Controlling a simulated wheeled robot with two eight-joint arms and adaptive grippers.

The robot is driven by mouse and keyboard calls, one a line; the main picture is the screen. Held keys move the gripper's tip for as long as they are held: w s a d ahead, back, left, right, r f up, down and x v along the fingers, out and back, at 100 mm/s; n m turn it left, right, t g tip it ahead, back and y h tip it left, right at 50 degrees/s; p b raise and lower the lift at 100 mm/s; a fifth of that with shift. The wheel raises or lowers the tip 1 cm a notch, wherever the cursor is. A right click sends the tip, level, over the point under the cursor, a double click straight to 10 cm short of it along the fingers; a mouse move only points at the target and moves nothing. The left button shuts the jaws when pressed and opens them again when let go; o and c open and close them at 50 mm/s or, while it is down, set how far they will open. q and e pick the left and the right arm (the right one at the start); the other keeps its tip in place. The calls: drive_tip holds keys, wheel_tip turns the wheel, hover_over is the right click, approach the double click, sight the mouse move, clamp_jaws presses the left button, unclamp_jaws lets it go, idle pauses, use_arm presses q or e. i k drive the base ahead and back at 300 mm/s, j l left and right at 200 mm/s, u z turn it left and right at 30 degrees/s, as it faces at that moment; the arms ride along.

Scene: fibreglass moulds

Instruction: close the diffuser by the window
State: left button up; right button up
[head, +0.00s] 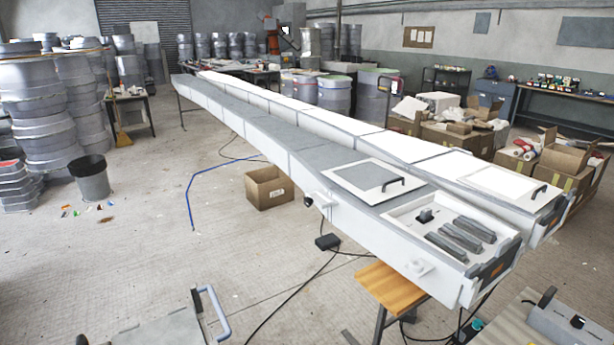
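I cannot pick out a diffuser or a window with certainty in the head view. Two long, pale fibreglass moulds run side by side from the back left to the front right. On the nearer mould, a square grey-and-white panel (367,180) with a black handle lies flat. In front of it is an open white compartment (405,216) holding a small black part (425,215) and several grey bars (460,236). A white panel (503,184) with a black handle lies on the farther mould. Neither gripper is in view.
A wooden stool (392,287) stands under the near mould end, and cables cross the floor. A cardboard box (268,187), a dark bucket (91,178) and a blue strip (190,195) are on the floor. A grey surface with a blue handle (215,310) is at the bottom.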

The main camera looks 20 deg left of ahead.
sight(375, 182)
drive_tip(key=u, duration=0.3)
drive_tip(key=i+l+u, duration=0.3)
drive_tip(key=i+l, duration=0.3)
drive_tip(key=i, duration=0.15)
